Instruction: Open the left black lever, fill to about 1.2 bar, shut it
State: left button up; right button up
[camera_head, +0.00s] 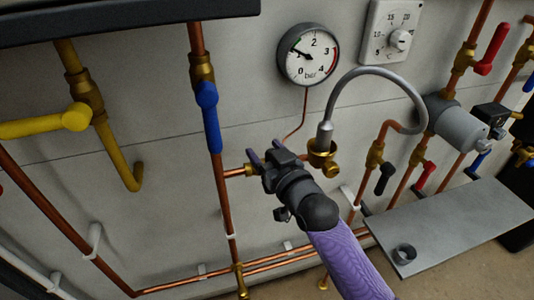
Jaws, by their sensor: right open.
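My right gripper (266,157) is open, its purple fingertips at the brass fitting (249,170) on the short branch off the left copper pipe. The left black lever cannot be told apart behind my dark gripper. The grey filling hose (352,82) arches from a brass valve (322,155) beside the gripper to the right. Another black lever (384,178) hangs at a brass valve further right, apart from the gripper. The round pressure gauge (308,56) has its needle up and left, at roughly 1 bar. My left gripper is not in view.
A blue lever (209,115) is on the left vertical pipe, close above my gripper. A yellow lever (45,124) is far left. A red lever (491,48), a thermostat dial (391,32) and a grey cylinder (457,125) are right. A grey shelf (455,228) juts out lower right.

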grip_shut()
dwell(1.4)
